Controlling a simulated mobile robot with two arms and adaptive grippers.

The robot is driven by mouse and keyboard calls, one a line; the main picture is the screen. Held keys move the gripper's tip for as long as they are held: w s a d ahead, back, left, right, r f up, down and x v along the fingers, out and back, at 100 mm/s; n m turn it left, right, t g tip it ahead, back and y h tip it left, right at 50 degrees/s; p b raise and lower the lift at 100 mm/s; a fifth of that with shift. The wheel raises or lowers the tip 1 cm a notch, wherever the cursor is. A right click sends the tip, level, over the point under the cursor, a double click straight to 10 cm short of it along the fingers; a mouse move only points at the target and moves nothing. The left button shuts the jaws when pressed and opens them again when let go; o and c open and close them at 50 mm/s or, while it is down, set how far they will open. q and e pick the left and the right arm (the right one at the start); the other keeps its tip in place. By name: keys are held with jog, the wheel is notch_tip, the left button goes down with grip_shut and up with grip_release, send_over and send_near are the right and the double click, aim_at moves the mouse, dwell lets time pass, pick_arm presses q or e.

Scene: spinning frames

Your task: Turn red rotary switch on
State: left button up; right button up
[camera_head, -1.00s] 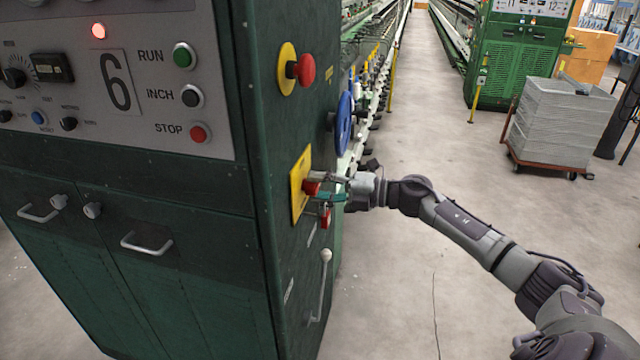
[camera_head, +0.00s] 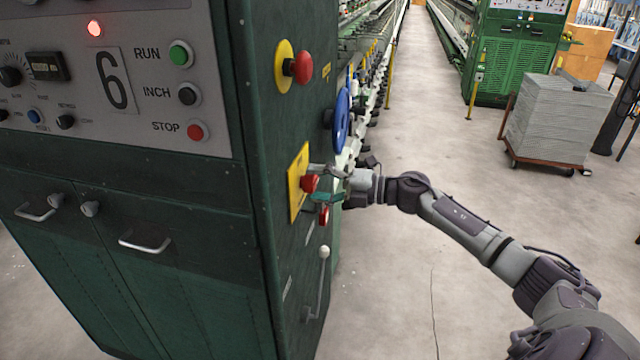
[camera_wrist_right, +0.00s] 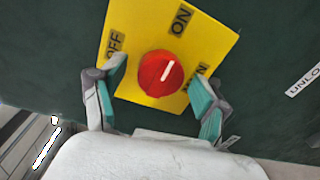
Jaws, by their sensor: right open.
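The red rotary switch (camera_head: 308,183) sits on a yellow plate (camera_head: 294,200) on the side of the green machine. In the right wrist view, the switch (camera_wrist_right: 160,74) has a white pointer line aimed at the ON label (camera_wrist_right: 181,19). The OFF label (camera_wrist_right: 115,42) is at upper left, and a third label at right is partly hidden by a finger. My right gripper (camera_head: 323,184) is open at the plate. Its teal-padded fingers (camera_wrist_right: 157,76) flank the switch on both sides; the right finger is very close, and I cannot tell whether it touches. My left gripper is out of view.
A red mushroom button (camera_head: 301,67) on a yellow disc and a blue wheel (camera_head: 342,122) are above the switch. A red padlock-like part (camera_head: 323,217) and a white-knobbed lever (camera_head: 322,270) are below. Open floor (camera_head: 440,200) lies to the right, before a grey crate cart (camera_head: 555,120).

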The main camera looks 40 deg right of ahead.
jog(key=f+v, duration=0.1)
jog(key=v, duration=1.1)
jog(key=shift+r, duration=0.45)
